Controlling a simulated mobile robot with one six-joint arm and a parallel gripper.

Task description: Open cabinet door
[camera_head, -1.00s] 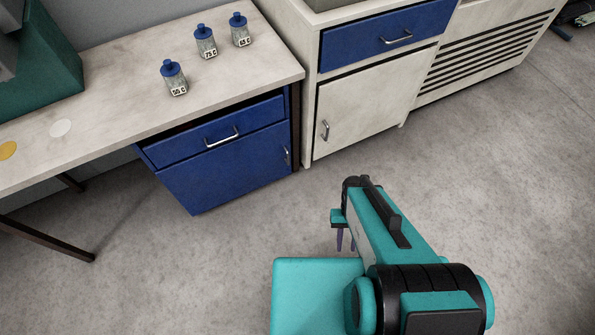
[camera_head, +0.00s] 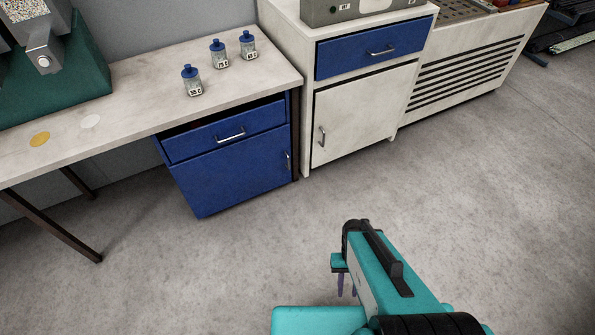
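A white cabinet door (camera_head: 360,122) with an upright metal handle (camera_head: 322,138) near its left edge is shut, below a blue drawer. A blue under-table cabinet has a shut door (camera_head: 228,173) with a handle (camera_head: 288,161) at its right edge. My gripper (camera_head: 347,284) is over the floor in front of the cabinets, pointing down and apart from both doors. Its two thin purple fingers show a gap between them, with nothing seen in it. My arm hides part of the floor.
The blue drawer (camera_head: 365,52) above the white door is shut. Several blue-capped bottles (camera_head: 219,55) stand on the table (camera_head: 150,95). A slatted white unit (camera_head: 466,70) stands right of the white cabinet. The floor (camera_head: 240,240) before the cabinets is clear.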

